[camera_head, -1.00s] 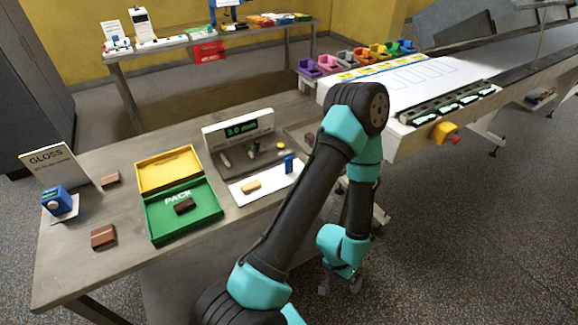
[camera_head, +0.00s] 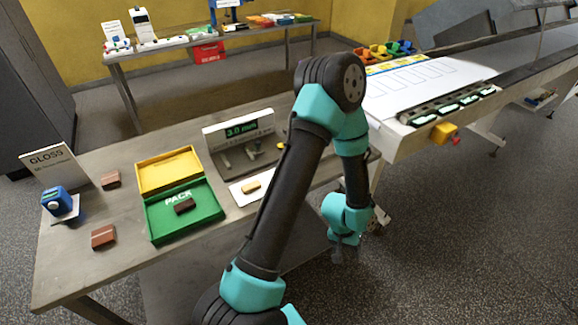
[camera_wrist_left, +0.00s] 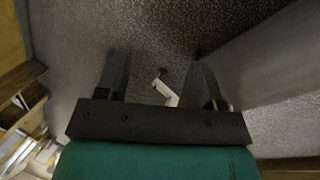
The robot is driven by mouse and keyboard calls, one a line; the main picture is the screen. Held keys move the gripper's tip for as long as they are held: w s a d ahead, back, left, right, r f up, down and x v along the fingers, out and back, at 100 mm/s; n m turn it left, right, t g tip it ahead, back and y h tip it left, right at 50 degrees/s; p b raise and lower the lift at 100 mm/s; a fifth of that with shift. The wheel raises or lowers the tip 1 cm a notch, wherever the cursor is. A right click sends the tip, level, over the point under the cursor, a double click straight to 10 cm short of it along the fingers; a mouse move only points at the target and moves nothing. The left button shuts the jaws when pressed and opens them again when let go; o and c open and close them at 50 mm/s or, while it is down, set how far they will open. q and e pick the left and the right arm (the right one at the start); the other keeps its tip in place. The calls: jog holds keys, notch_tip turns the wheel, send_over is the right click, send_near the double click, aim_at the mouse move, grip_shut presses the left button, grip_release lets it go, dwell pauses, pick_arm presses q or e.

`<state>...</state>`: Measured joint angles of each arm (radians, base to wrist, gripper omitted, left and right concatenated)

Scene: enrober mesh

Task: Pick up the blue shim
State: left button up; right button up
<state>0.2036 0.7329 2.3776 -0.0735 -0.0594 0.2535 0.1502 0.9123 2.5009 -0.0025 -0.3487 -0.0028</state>
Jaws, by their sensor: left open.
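The blue shim does not show now. My left arm covers the spot on the white board (camera_head: 238,198) where it stood in the earlier head view, right of the tan piece (camera_head: 250,187). My left gripper (camera_head: 344,254) hangs beyond the table's right edge, over the floor and away from the board. The left wrist view shows the gripper (camera_wrist_left: 158,70) open, its two fingers apart with nothing between them. My right gripper is in neither view.
A display reading 3.0 mm (camera_head: 241,129) stands behind the board. A green box with a yellow lid (camera_head: 168,172) lies to its left. Brown blocks (camera_head: 103,236) and a GLOSS sign (camera_head: 47,160) are further left. The conveyor (camera_head: 410,95) lies behind right.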

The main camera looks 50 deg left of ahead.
pick_arm(q)
jog(key=w+a+r+n+y, duration=0.1)
jog(key=w+a+r+n, duration=0.2)
jog(key=a+r, duration=0.55)
jog(key=w+a+r+n, duration=0.2)
jog(key=a+r+n, duration=0.1)
jog(key=a+r, duration=0.5)
jog(key=s+a+r+n+y, duration=0.1)
jog(key=s+a+r+n, duration=0.1)
jog(key=a+r, duration=0.2)
jog(key=s+a+r+n+y, duration=0.1)
jog(key=s+a+r+n, duration=0.1)
jog(key=r, duration=0.7)
jog(key=s+a+r+n+g, duration=0.1)
jog(key=s+a+r+n, duration=0.1)
jog(key=a+r, duration=0.3)
notch_tip(320, 180, up, 2)
jog(key=shift+s+a+y, duration=0.3)
jog(key=shift+s+y, duration=0.1)
jog(key=shift+s, duration=0.4)
notch_tip(320, 180, down, 12)
jog(key=shift+f, duration=0.15)
